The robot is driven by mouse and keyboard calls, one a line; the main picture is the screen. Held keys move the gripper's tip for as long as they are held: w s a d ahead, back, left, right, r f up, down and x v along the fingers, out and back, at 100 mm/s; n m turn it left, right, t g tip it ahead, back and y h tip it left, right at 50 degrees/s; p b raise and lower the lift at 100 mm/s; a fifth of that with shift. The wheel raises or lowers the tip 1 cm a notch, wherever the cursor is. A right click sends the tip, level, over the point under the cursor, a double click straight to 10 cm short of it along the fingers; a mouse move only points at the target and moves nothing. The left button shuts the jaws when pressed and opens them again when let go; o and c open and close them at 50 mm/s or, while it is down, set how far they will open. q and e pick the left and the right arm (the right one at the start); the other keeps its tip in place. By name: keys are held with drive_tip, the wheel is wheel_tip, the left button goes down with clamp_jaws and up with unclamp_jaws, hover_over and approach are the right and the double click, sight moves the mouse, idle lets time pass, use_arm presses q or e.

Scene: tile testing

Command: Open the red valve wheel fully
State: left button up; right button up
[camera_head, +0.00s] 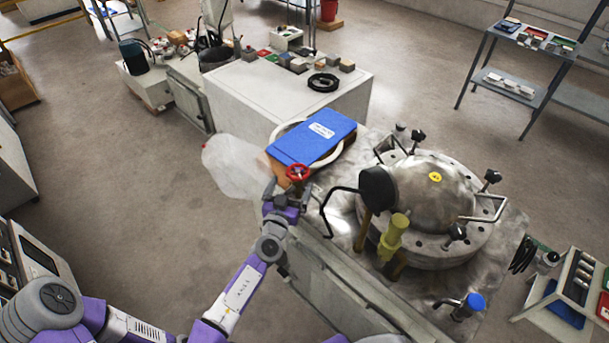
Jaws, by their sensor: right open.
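The red valve wheel (297,172) is small and round. It sits at the near edge of the blue-topped box, near the left end of the metal-covered bench. How far the wheel is turned cannot be seen.
The blue-topped box (312,137) stands behind the wheel. A metal domed vessel (440,190) with clamps and a yellow-handled fitting (393,238) stands to the right. A dark bent handle (335,194) is close to the gripper's right. Open floor (130,190) lies left.

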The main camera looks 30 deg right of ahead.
sight(298, 171)
drive_tip(key=x, duration=0.6)
drive_tip(key=shift+w+d+b, duration=0.2)
drive_tip(key=shift+d+b, duration=0.1)
drive_tip(key=shift+d, duration=0.05)
drive_tip(key=shift+c, duration=0.2)
drive_tip(key=c, duration=1)
